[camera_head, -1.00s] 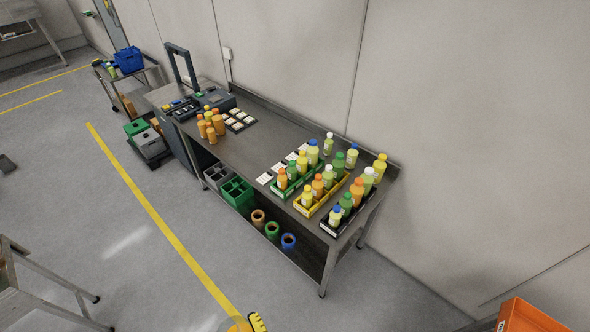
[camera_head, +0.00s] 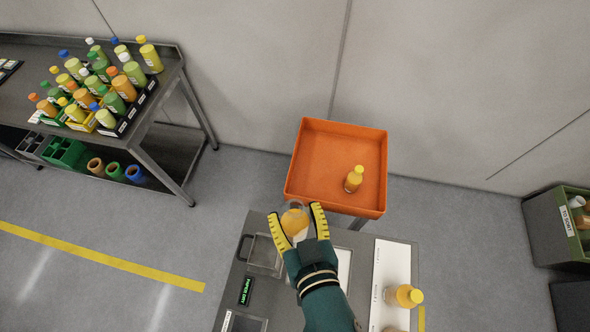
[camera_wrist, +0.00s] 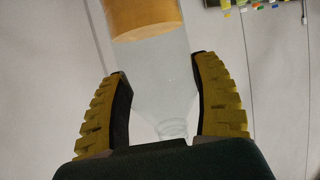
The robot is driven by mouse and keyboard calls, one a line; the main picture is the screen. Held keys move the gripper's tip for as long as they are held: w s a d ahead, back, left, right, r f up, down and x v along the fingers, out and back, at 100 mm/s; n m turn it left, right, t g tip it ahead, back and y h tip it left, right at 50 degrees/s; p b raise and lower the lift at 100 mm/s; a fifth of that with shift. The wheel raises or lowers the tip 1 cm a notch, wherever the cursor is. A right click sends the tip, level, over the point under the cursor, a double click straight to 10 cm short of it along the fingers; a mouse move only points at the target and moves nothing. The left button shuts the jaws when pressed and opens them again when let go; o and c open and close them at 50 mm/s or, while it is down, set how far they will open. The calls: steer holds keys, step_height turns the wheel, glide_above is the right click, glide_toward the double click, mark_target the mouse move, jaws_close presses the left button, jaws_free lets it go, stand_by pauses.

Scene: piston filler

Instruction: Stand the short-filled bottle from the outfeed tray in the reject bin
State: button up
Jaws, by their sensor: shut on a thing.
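My gripper (camera_head: 295,211) is shut on a bottle (camera_head: 295,222), between two yellow ribbed fingers. In the wrist view the bottle (camera_wrist: 150,60) is clear, with orange liquid in the part farther from my palm and an empty part towards its neck. The neck points to my palm, and no cap shows on it.
The grey machine top (camera_head: 262,285) with a small green display (camera_head: 246,291) lies below my arm. A bench (camera_head: 160,60) with crates of bottles is at left. A grey-green bin (camera_head: 550,235) stands at far right. Most of the orange bin's floor is bare.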

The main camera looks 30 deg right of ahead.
steer(key=s+d+f+m+g+h+b, duration=0.1)
steer(key=d+f+m+h+b, duration=0.1)
steer(key=d+f+b, duration=0.7)
steer(key=s+d+f+m+h+b, duration=0.1)
steer(key=d+f+m+h+b, duration=0.1)
steer(key=d+f+b, duration=0.7)
steer(key=w+d+f+n+y+b, duration=0.25)
steer(key=w+b, duration=0.25)
steer(key=w, duration=0.5)
steer(key=w+d+f+n+y+b, duration=0.2)
steer(key=w+f+n+y+b, duration=0.35)
steer(key=w, duration=0.25)
steer(key=w+d+f+n+y+b, duration=0.2)
steer(key=w+f+n+y+b, duration=0.3)
steer(key=w, duration=0.3)
step_height(320, 180, down, 10)
steer(key=m+b, duration=0.1)
steer(key=b, duration=0.5)
steer(key=shift+s+a+f, duration=0.15)
steer(key=shift+a, duration=0.25)
